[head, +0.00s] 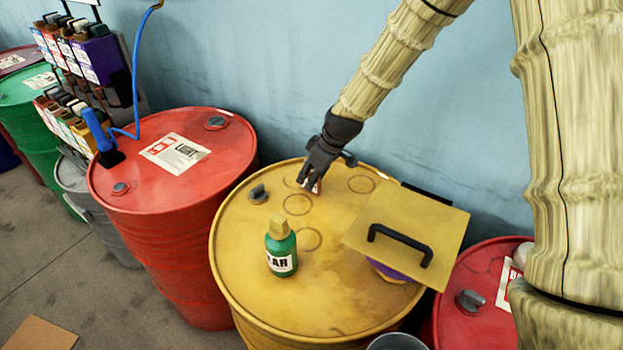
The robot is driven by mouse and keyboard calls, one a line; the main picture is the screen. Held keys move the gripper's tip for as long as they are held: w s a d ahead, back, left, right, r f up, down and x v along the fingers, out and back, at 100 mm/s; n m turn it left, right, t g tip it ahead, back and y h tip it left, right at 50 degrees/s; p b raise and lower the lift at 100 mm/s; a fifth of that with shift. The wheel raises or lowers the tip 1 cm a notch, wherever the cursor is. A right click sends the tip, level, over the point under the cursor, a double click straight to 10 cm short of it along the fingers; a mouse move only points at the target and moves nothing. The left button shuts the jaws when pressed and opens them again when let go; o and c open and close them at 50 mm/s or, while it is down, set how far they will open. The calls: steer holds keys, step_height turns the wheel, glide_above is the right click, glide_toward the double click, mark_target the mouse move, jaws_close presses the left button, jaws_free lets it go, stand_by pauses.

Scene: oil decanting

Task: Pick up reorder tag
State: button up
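My gripper (312,180) is black and points down over the far part of the yellow drum's top (345,310). A small red and white piece (317,187), which looks like the reorder tag, shows right at its fingertips, mostly hidden by the fingers. I cannot tell whether the fingers are closed on it or only beside it.
A green bottle (281,250) with a yellow cap stands on the drum's top. A tan lid with a black handle (405,238) sits over a purple container at right. A red drum (180,240) with a blue hose stands at left. A blue wall (250,60) is behind.

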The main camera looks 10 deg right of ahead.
steer(key=shift+w+f, duration=0.1)
jaws_close()
stand_by(0.3)
